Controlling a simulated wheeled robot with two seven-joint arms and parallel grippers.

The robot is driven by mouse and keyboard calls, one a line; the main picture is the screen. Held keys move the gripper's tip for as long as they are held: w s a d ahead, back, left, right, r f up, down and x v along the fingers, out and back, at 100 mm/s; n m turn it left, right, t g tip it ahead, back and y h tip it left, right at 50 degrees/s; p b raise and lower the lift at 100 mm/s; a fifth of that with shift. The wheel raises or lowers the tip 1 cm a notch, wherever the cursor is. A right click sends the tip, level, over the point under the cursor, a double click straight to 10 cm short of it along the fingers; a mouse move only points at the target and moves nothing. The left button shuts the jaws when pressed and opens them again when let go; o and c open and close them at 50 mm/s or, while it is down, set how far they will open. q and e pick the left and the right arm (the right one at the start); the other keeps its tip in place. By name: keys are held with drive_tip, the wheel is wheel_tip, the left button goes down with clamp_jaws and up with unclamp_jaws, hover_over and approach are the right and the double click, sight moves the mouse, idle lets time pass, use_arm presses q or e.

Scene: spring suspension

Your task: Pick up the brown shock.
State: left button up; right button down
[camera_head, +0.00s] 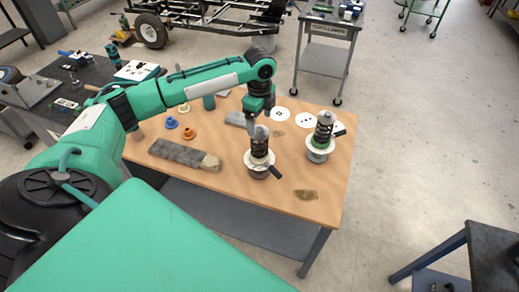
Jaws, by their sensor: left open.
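Two spring shocks stand upright on the wooden table. The nearer shock (259,155) has a dark coil, a pale tan lower part and a white plate at its base; it looks like the brown one. My left gripper (257,122) points down at the top of the nearer shock. It is open; the picture is too small to show whether its fingers touch the shock. My right gripper is not in view.
The wooden table (240,192) also holds a grey-brown bar (180,153), orange and blue rings (189,132), and white discs (281,114) at the back. The front right of the table is mostly clear. A grey cart (328,56) stands behind.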

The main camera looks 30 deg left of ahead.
sight(260, 135)
use_arm(q)
drive_tip(key=shift+f, duration=0.95)
drive_tip(key=shift+f+p, duration=0.45)
drive_tip(key=shift+p, duration=0.1)
wheel_tip(260, 135, down, 4)
drive_tip(key=shift+s+f+p, duration=0.1)
drive_tip(key=shift+s+p, duration=0.05)
drive_tip(key=shift+p, duration=0.85)
drive_tip(key=shift+f, duration=0.2)
clamp_jaws()
drive_tip(key=shift+r, duration=0.1)
